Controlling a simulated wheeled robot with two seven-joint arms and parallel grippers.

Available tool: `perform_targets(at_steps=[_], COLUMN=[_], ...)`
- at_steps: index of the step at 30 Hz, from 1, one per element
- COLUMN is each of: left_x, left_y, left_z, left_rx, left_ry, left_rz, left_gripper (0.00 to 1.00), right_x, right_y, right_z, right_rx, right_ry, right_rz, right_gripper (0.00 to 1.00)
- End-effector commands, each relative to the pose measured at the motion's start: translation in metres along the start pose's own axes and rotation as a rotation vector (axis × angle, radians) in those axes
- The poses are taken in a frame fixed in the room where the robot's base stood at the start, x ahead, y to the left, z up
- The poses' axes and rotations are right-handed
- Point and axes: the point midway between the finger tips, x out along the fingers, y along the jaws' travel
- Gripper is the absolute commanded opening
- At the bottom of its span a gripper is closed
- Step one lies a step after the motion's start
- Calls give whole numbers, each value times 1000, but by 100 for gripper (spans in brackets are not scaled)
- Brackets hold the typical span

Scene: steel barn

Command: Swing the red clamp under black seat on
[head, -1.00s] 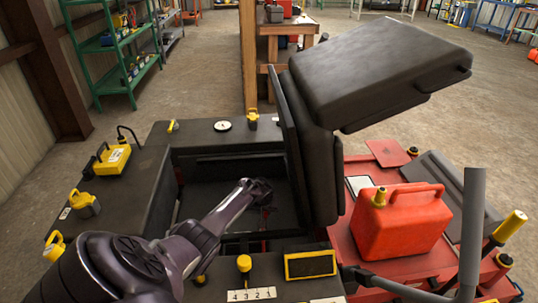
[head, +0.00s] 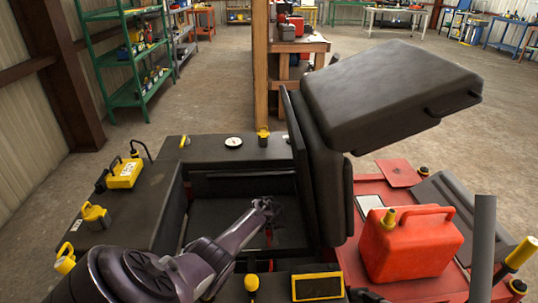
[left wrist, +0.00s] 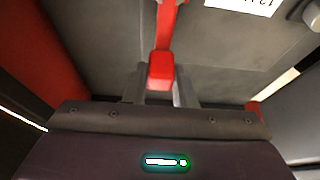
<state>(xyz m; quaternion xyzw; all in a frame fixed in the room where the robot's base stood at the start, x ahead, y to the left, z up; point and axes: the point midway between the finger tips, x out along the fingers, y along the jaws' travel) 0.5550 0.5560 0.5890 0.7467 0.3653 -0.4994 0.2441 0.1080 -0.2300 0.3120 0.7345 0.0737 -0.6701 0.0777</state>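The black seat (head: 390,95) is tipped up, its back panel (head: 322,170) standing upright at the right of an open dark bay (head: 215,205). The red clamp (left wrist: 162,65) shows in the left wrist view as a red bar with a blocky end. My left gripper (head: 265,206) reaches down into the bay beside the seat. In the left wrist view its two grey fingers (left wrist: 166,92) lie close on both sides of the clamp's end and appear shut on it. In the head view the gripper hides most of the clamp. My right gripper is not in view.
A red fuel can (head: 408,245) stands on the red deck right of the seat. A grey post (head: 482,245) rises beside it. Yellow-capped fittings and a yellow box (head: 124,174) sit on the dark surround. A wooden post (head: 260,65) stands behind the bay.

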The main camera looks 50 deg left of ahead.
Motion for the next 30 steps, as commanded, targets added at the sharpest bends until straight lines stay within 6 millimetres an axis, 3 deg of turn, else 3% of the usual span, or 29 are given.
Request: perform_targets(at_steps=[1,5,14,30], left_x=[0,0,-2,-68], left_y=[-1,-1,-1,0], left_z=[0,0,0,0], left_rx=[-9,-6,-3,-3], left_ry=[0,0,0,0], left_rz=[-3,-2,-1,0], left_gripper=[29,45,45,45], right_x=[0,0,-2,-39], right_y=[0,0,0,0], right_z=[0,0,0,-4], right_rx=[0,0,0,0], right_ry=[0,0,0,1], right_rz=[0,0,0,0], right_gripper=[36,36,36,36])
